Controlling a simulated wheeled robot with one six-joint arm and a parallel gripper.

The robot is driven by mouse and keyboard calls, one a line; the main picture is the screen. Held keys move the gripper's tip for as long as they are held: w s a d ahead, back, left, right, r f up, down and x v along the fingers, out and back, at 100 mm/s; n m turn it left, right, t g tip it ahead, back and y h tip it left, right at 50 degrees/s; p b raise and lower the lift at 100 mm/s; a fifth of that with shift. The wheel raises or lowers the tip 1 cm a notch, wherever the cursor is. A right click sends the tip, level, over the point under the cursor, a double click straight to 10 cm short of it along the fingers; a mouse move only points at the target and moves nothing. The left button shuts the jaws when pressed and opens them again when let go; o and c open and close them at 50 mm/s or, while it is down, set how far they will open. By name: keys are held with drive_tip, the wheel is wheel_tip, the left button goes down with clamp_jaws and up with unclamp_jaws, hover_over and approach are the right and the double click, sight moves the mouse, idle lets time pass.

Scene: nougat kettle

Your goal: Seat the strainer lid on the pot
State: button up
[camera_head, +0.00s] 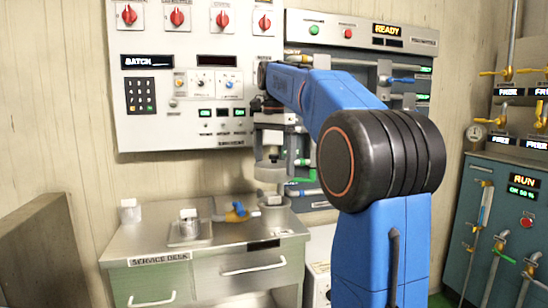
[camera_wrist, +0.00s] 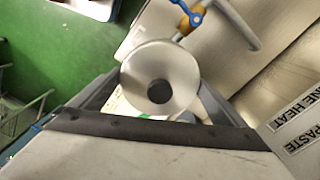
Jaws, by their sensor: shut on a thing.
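In the head view my gripper (camera_head: 272,157) points down above the right end of the service desk, shut on the strainer lid (camera_head: 270,174). The lid is a pale metal disc, held roughly level. In the wrist view the lid (camera_wrist: 160,68) is round with a dark knob (camera_wrist: 159,91) at its middle, between my fingers. A small metal vessel (camera_head: 273,201), perhaps the pot, stands on the desk below the lid, with a gap between them. The lid hides what lies under it in the wrist view.
The service desk (camera_head: 150,243) carries a tray (camera_head: 190,238) with a metal canister (camera_head: 189,218), a pale cup (camera_head: 130,212) at the left, and a yellow valve with a blue handle (camera_head: 236,212) left of the vessel. The control panel (camera_head: 190,130) is close behind my gripper.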

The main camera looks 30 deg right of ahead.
drive_tip(key=shift+f, duration=2.85)
drive_tip(key=shift+f, duration=1.6)
idle(1.9)
drive_tip(key=o, duration=0.8)
drive_tip(key=shift+o, duration=0.2)
drive_tip(key=shift+r, duration=0.1)
drive_tip(key=shift+r, duration=3.9)
